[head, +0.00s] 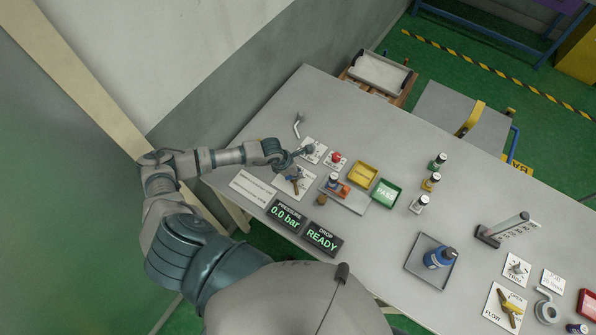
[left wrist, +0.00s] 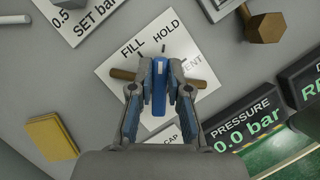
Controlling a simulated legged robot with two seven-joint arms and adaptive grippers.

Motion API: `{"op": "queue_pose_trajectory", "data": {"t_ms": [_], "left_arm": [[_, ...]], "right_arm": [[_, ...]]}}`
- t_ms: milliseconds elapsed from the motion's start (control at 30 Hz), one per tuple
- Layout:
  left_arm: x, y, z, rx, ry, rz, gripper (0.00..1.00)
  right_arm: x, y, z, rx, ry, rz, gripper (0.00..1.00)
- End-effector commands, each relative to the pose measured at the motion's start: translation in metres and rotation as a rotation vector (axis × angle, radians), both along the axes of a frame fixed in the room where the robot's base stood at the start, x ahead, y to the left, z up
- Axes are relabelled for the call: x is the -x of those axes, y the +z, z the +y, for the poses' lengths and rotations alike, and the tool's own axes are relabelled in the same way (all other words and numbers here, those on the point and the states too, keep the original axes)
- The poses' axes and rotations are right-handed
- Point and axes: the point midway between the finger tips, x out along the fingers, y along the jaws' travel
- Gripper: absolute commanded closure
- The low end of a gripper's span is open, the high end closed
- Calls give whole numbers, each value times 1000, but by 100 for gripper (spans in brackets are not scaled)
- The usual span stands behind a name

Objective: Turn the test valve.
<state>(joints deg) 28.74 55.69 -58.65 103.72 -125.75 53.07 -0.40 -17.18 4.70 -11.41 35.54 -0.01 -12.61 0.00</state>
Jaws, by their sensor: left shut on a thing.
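The test valve stands on a white plate (head: 294,182) lettered FILL, HOLD and a partly covered word ending in "ENT". In the left wrist view its blue handle (left wrist: 159,85) points up the picture toward the lettering, with a brown bar (left wrist: 123,74) sticking out on both sides. My left gripper (left wrist: 160,68) is shut on the blue handle, one finger on each side. In the head view the left gripper (head: 287,160) is over the valve and hides part of it. My right gripper is in neither view.
Beside the valve, a pressure display (head: 286,215) reads 0.0 bar and a drop display (head: 322,238) reads READY. A red button (head: 335,157), a yellow tray (head: 362,174) and a green PASS tray (head: 386,193) stand to the right. Another valve (head: 507,305) is at far right.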

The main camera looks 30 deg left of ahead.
Motion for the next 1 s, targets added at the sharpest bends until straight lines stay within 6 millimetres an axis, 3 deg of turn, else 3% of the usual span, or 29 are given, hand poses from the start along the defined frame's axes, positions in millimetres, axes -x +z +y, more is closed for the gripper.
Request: {"op": "queue_pose_trajectory", "data": {"t_ms": [500,1000], "left_arm": [[2,-4,7,-14,465,7,100],[2,-5,7,-15,683,10,100]], "right_arm": [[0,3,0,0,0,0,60],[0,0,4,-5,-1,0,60]]}}
